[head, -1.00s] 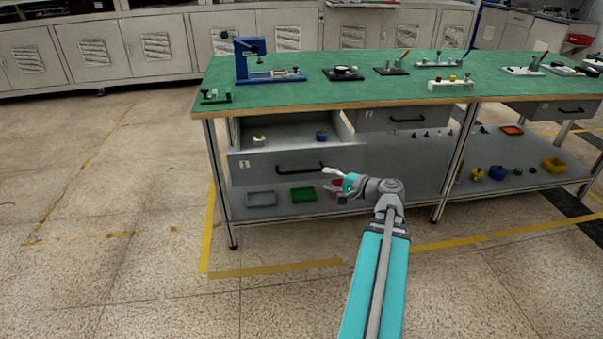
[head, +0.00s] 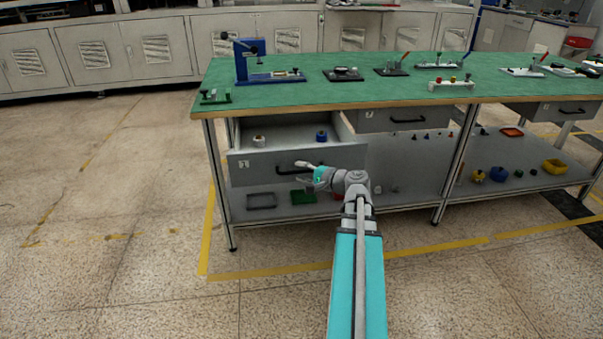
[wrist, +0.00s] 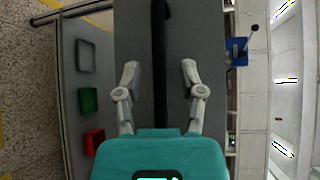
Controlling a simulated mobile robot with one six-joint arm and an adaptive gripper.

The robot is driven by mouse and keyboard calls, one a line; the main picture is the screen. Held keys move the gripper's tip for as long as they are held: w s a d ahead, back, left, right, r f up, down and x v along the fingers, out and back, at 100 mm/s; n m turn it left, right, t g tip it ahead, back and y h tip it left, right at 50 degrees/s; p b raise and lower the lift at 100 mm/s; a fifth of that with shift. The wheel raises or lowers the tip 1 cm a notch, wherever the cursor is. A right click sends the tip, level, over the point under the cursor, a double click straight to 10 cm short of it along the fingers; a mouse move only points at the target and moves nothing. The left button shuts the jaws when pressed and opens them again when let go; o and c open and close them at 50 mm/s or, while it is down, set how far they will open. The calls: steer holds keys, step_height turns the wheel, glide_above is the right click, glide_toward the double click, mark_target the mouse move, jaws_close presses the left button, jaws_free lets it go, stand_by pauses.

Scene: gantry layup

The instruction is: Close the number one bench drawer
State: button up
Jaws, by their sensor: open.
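The number one bench drawer (head: 265,168) is pulled out below the left end of the green-topped bench (head: 300,94). Its grey front has a label and a black bar handle (head: 290,169). Two small parts, one white and one blue, sit inside it. My gripper (head: 303,172) is open in front of the drawer, by the right part of the handle. In the wrist view, the handle (wrist: 159,60) runs lengthwise between my two spread fingers (wrist: 159,75) over the grey drawer front (wrist: 135,50). I cannot tell whether the fingers touch anything.
Another drawer (head: 395,119) to the right looks shut. A lower shelf (head: 415,180) holds grey, green and red trays on the left and a yellow bin (head: 555,167) on the right. A bench leg (head: 222,190) stands left of the drawer. Floor in front is open.

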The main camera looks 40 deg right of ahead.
mark_target(290, 138)
steer(key=shift+w, duration=0.1)
steer(key=shift+c, duration=0.2)
jaws_close()
steer(key=w+d, duration=0.5)
steer(key=w, duration=0.3)
steer(key=w+d, duration=0.5)
steer(key=w, duration=0.3)
steer(key=w+d, duration=0.5)
steer(key=w, duration=0.3)
steer(key=shift+w+d, duration=0.2)
steer(key=shift+w, duration=0.15)
steer(key=shift+w+d, duration=0.1)
steer(key=shift+c, duration=1.5)
jaws_free()
steer(key=o, duration=0.3)
steer(key=shift+o, duration=0.2)
